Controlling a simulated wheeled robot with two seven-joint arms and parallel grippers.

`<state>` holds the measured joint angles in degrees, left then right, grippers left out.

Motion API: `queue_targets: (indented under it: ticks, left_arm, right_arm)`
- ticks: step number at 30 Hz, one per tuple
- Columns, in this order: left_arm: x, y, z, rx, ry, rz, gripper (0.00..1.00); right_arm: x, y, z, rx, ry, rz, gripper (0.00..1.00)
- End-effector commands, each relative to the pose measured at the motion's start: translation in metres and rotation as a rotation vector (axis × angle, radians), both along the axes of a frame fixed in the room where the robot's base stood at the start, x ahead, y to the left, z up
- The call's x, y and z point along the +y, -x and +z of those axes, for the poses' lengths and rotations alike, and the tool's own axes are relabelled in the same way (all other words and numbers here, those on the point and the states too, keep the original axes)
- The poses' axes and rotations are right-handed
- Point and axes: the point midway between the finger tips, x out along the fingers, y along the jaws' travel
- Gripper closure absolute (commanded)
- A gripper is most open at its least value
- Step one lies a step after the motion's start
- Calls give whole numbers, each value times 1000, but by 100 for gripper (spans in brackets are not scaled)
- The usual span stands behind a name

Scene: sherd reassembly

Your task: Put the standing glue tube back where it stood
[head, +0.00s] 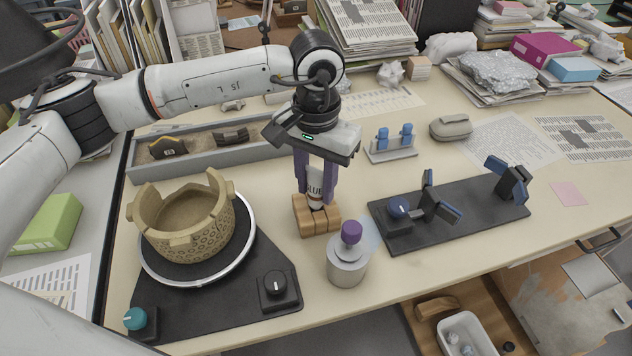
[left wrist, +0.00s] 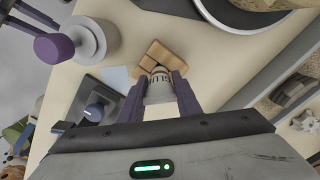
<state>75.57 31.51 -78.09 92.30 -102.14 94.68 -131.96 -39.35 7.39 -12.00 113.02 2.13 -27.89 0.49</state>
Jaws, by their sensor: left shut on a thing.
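The glue tube (head: 316,188) is white with dark lettering and stands upright. It also shows in the left wrist view (left wrist: 158,90). My left gripper (head: 316,180) points down with its purple fingers shut on the tube, one on each side. A wooden block (head: 318,222) is right below the tube; in the left wrist view the block (left wrist: 158,54) shows just beyond the tube's end. The tube's lower end is at the block's top, but I cannot tell whether it is seated in it or just above. My right gripper is not in view.
A grey jar with a purple knob (head: 348,262) stands just in front of the block. A tan pot (head: 185,220) sits on a turntable to the left. A black clamp board (head: 450,215) lies right. A grey tray (head: 205,152) and blue-capped bottles on a rack (head: 395,148) are behind.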

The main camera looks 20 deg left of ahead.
Motion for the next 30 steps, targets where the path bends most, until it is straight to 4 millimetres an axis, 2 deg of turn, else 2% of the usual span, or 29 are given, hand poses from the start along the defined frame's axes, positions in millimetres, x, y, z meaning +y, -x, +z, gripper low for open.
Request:
queue_targets:
  ticks: [30]
  left_arm:
    - [0, 0, -5, 0, 0, 0, 82]
  right_arm:
    - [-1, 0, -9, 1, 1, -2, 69]
